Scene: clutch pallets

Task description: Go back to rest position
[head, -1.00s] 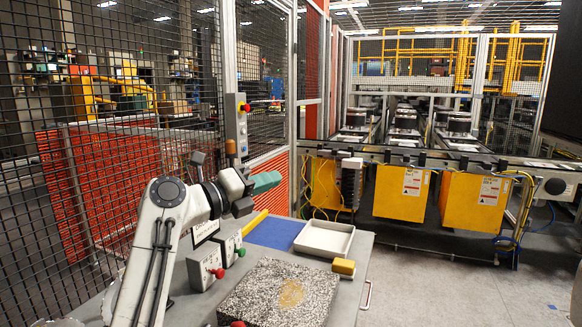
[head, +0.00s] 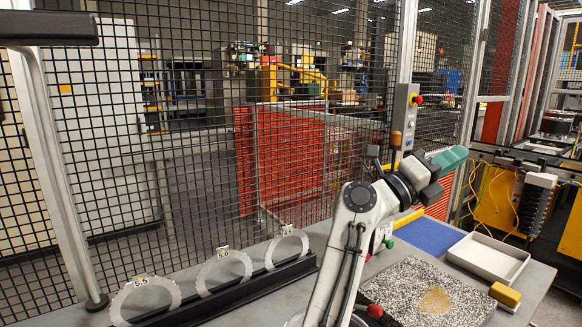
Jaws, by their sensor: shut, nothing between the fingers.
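My gripper (head: 455,156) shows in the head view at right of centre, at the end of my raised white arm. Its teal end points right and slightly up, with the fingers shut and nothing held. It is in the air over the back of the grey bench, clear of the things on it. The fingertips are small, and their detail is hard to make out.
The grey bench (head: 530,285) carries a speckled stone block (head: 400,285), a white tray (head: 490,257), a yellow block (head: 505,294) and a blue mat (head: 430,236). Several numbered clear rings (head: 146,297) stand in a black rack (head: 230,294) at left. Mesh fencing (head: 180,190) stands behind.

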